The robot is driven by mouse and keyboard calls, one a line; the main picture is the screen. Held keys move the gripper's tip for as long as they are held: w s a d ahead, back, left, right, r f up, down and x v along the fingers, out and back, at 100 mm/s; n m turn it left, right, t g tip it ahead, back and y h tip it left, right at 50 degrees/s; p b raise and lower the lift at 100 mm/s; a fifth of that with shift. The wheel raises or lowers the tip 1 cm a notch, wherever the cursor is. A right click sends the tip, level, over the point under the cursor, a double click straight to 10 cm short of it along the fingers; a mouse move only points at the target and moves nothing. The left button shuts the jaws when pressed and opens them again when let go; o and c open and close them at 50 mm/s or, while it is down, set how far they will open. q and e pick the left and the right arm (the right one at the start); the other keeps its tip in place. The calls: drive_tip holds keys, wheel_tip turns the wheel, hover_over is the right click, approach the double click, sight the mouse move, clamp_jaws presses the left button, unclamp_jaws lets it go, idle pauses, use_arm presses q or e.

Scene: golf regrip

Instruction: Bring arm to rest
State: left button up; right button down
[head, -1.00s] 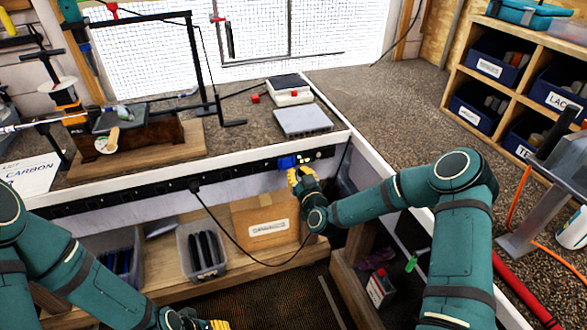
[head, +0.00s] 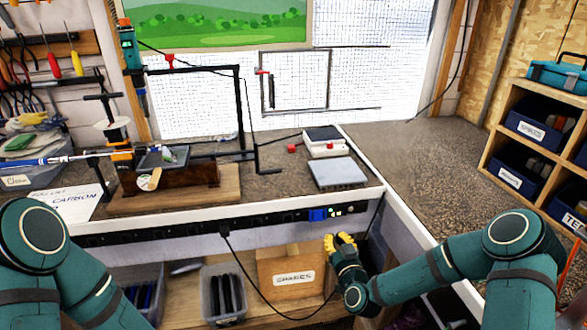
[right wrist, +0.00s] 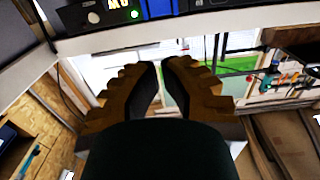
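My right gripper (head: 341,243) has yellow fingers and hangs in free air in front of the bench edge, below the power strip and beside the cardboard box. In the right wrist view its two fingers (right wrist: 160,70) stand a little apart with nothing between them. My right arm reaches in from the lower right with its elbow bent. My left arm shows at the lower left, but its gripper is outside the picture. A golf club shaft (head: 50,160) lies across the clamp (head: 165,160) on the wooden board at the left.
The bench front carries a power strip (head: 200,228) with a hanging cable. Below stand a cardboard box (head: 290,273) and a grey bin (head: 222,292). A flat grey device (head: 338,172) lies on the bench. The right bench top (head: 435,165) is largely clear beside the shelf of blue bins (head: 541,128).

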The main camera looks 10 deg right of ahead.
drive_tip(key=s+a+f+g+y, duration=0.4)
drive_tip(key=s+a+f+g, duration=0.5)
drive_tip(key=s+a+f, duration=0.3)
drive_tip(key=s+f+m+g+h, duration=0.1)
drive_tip(key=s+g, duration=0.6)
drive_tip(key=s, duration=0.9)
wheel_tip(320, 180, down, 2)
drive_tip(key=shift+f+m, duration=0.15)
drive_tip(key=shift+m, duration=0.35)
drive_tip(key=shift+w, duration=0.1)
